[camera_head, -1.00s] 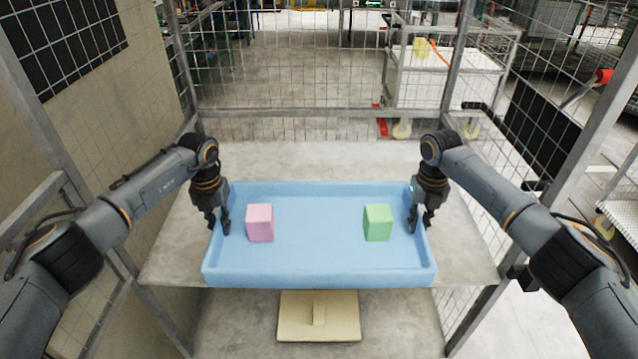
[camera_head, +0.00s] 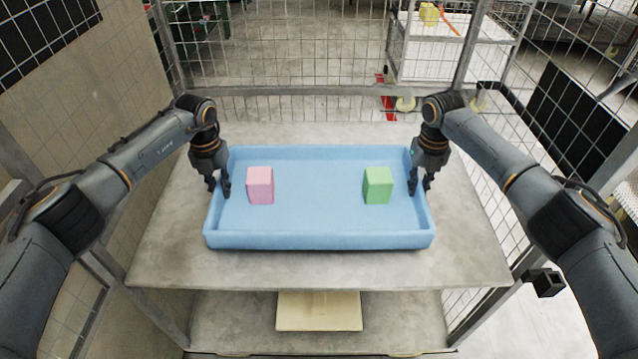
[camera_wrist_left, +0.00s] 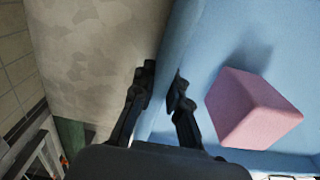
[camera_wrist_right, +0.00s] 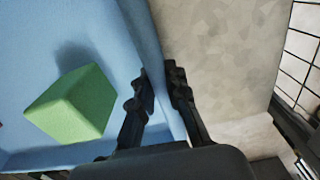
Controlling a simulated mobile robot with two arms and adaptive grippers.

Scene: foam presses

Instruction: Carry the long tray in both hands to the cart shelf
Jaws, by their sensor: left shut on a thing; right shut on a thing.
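The long blue tray (camera_head: 320,241) is over a grey shelf surface (camera_head: 320,268), with bare shelf showing in front of it. I cannot tell whether its base touches the shelf. A pink block (camera_head: 260,186) is in its left part and a green block (camera_head: 378,186) in its right part. My left gripper (camera_head: 219,189) is shut on the left end wall, which passes between the fingers in the left wrist view (camera_wrist_left: 162,85). My right gripper (camera_head: 420,187) is shut on the right end wall, also seen in the right wrist view (camera_wrist_right: 160,85). The tray looks about level.
Wire mesh (camera_head: 300,60) and metal posts surround the shelf at the back and sides. A beige piece (camera_head: 319,311) lies on a lower level. Bare shelf shows on all sides of the tray. A white-topped table (camera_head: 440,50) stands beyond the mesh.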

